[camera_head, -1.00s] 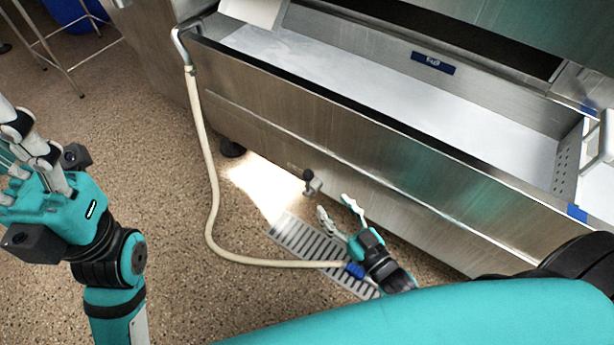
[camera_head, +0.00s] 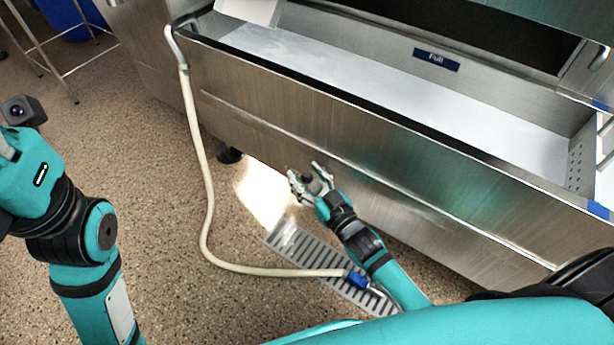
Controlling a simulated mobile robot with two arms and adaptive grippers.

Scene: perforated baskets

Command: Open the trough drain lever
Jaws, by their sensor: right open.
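The steel trough (camera_head: 300,120) runs across the view from upper left to right. Its drain lever, with a dark knob (camera_head: 307,178), is on the lower front of the trough. My right gripper (camera_head: 306,178) is at the lever, with its open fingers on either side of the knob. I cannot tell whether the fingers touch it, and they hide most of the lever and its valve. My left arm is at the left edge, and only a small part of its gripper (camera_head: 8,145) shows there, so its jaw state is not clear.
A pale hose (camera_head: 201,170) hangs from the trough's left corner and runs along the floor to a blue fitting (camera_head: 357,280) beside my right arm. A floor drain grate (camera_head: 292,243) lies below the trough. A wire stand (camera_head: 50,55) is at upper left.

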